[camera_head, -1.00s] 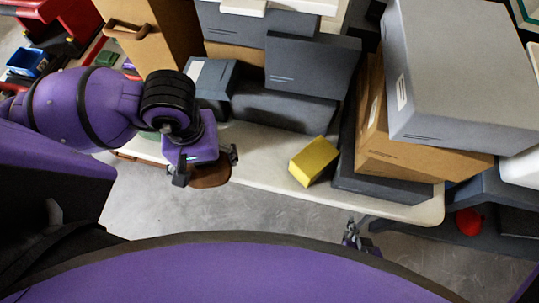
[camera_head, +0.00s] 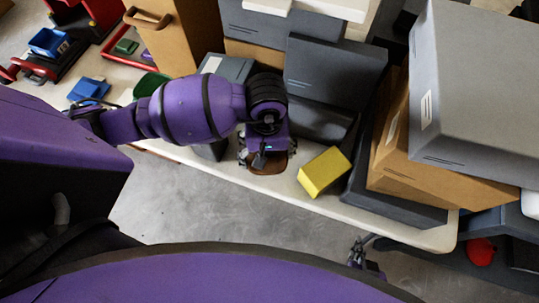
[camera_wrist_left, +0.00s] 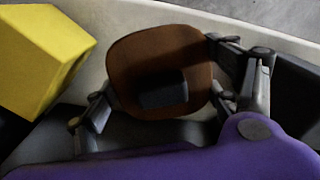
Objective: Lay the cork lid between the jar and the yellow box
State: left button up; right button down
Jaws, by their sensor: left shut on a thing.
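The brown cork lid (camera_head: 268,168) is held by my left gripper (camera_head: 266,155), just left of the yellow box (camera_head: 324,172) over the white table's front part. In the left wrist view the lid (camera_wrist_left: 158,48) sits between the fingers of the left gripper (camera_wrist_left: 165,88), with a dark block-like patch on its face. The yellow box (camera_wrist_left: 40,58) is beside it there, apart from the lid. I cannot make out the jar; my left arm covers part of the table. My right gripper (camera_head: 358,252) is small at the table's front edge, its jaws unclear.
Grey boxes (camera_head: 335,72) stand behind the lid. A stack with a brown box (camera_head: 435,178) and a large grey box (camera_head: 480,85) rises right of the yellow box. The white table's front edge (camera_head: 385,226) is close. A green bowl-like thing (camera_head: 152,84) lies behind my left arm.

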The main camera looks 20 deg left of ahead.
aim_at(270, 158)
pick_arm(q)
jog(key=shift+w+d+f, duration=0.15)
jog(key=shift+f, duration=0.1)
notch_tip(270, 158, down, 3)
jog(key=shift+w+d+f, duration=0.1)
jog(key=shift+f, duration=0.15)
jog(key=o, duration=1.2)
jog(key=shift+c, duration=0.2)
